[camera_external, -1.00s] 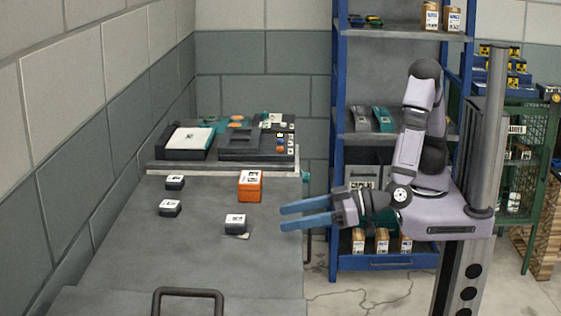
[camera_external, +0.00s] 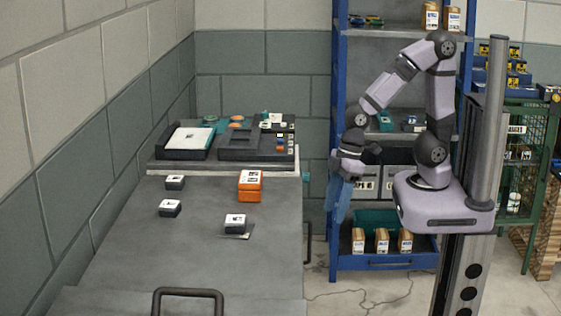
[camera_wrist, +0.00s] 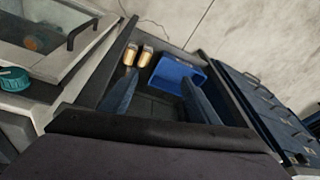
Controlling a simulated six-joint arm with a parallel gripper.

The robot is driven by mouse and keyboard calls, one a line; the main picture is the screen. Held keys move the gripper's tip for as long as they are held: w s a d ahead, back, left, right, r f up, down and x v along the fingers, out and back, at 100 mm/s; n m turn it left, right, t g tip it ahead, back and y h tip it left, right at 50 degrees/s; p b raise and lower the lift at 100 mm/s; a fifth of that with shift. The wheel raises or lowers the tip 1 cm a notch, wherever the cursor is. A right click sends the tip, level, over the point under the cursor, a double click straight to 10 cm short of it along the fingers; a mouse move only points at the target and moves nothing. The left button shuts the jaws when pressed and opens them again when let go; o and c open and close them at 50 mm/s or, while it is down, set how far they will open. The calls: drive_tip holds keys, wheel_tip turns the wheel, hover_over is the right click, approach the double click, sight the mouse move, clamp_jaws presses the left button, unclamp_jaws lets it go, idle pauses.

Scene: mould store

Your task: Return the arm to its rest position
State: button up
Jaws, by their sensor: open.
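My gripper (camera_external: 337,218) has blue fingers that point down, just right of the grey table, in front of the blue shelf unit. It is empty. In the wrist view my gripper (camera_wrist: 160,100) shows its two blue fingers spread apart, with nothing between them. My arm is raised and bent over its base, clear of the table.
The table (camera_external: 150,250) bears an orange box (camera_external: 250,186), several small dark boxes with white tops, and equipment at the back. The blue shelf unit (camera_external: 338,90) stands behind my arm, with brown boxes (camera_external: 382,240) low down. A green mesh cabinet (camera_external: 535,145) is at right.

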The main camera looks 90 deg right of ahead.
drive_tip(key=s+d+f+m+g+h+b, duration=0.2)
drive_tip(key=s+d+f+m, duration=0.1)
drive_tip(key=s+d+f, duration=0.4)
wheel_tip(320, 180, up, 18)
drive_tip(key=w+d+p, duration=0.1)
drive_tip(key=p, duration=1.4)
drive_tip(key=shift+f+m+g, duration=0.2)
drive_tip(key=shift+m+g, duration=0.1)
